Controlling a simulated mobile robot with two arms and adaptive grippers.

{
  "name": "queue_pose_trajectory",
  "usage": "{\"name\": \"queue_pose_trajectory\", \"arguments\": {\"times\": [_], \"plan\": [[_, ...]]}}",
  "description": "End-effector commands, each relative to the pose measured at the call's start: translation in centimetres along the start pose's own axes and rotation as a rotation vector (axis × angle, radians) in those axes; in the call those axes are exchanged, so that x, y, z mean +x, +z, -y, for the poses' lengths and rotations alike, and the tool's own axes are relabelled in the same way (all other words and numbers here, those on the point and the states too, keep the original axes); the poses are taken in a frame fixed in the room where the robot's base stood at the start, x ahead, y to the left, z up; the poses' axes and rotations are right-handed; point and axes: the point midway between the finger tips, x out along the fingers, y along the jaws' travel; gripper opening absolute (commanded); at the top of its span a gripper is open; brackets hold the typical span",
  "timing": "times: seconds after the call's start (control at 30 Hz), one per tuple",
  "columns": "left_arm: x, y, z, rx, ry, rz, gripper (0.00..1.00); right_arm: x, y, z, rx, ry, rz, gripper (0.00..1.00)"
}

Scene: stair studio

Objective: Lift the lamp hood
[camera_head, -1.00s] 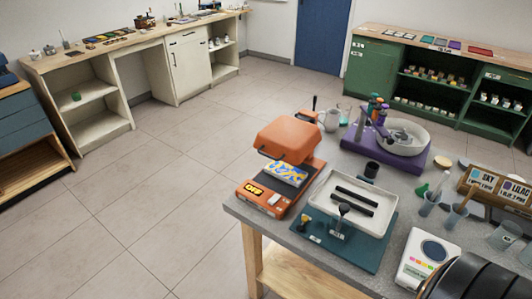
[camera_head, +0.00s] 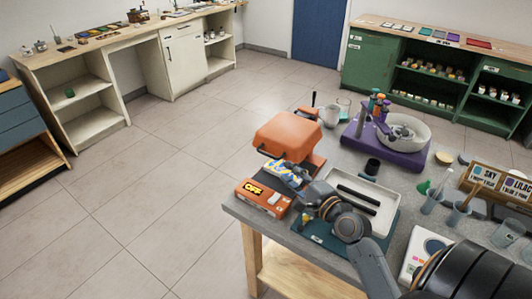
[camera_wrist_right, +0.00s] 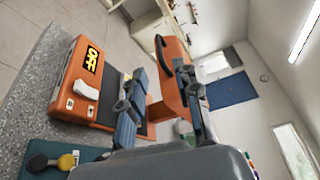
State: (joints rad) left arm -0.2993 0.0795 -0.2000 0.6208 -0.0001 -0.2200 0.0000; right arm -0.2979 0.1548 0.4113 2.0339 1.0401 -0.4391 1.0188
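The orange lamp hood (camera_head: 288,136) stands raised and tilted over the orange lamp base (camera_head: 263,198), with a gap between them. The base bears an OFF sign. A dark handle (camera_head: 270,153) runs along the hood's front edge. A blue, yellow and white patterned piece on the base is partly hidden by my arm. My right gripper (camera_head: 292,176) is at the front of the gap, just below the handle. In the right wrist view, the gripper (camera_wrist_right: 161,72) has its fingers apart, with the hood (camera_wrist_right: 171,88) and handle (camera_wrist_right: 160,50) beyond and between them; contact is unclear. My left gripper is out of view.
Cups and a SKY/LILAC sign (camera_head: 487,177) stand at the right. Floor is clear at left.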

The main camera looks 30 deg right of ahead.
Motion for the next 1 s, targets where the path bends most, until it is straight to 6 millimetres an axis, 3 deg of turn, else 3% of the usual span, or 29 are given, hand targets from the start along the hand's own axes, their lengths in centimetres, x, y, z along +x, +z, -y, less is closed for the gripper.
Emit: {"name": "queue_pose_trajectory", "arguments": {"times": [0.3,0.5,0.7,1.0], "plan": [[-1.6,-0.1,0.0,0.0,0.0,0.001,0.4,6.9,0.1,0.3,-0.002,0.0,0.001,0.32],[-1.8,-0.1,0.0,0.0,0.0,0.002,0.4,10.2,0.0,0.1,-0.003,0.001,0.0,0.32],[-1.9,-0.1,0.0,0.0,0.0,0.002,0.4,11.8,0.0,0.0,-0.005,0.002,0.0,0.32],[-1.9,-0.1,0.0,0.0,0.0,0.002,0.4,12.0,0.0,-0.1,-0.005,0.002,0.0,0.32]]}}
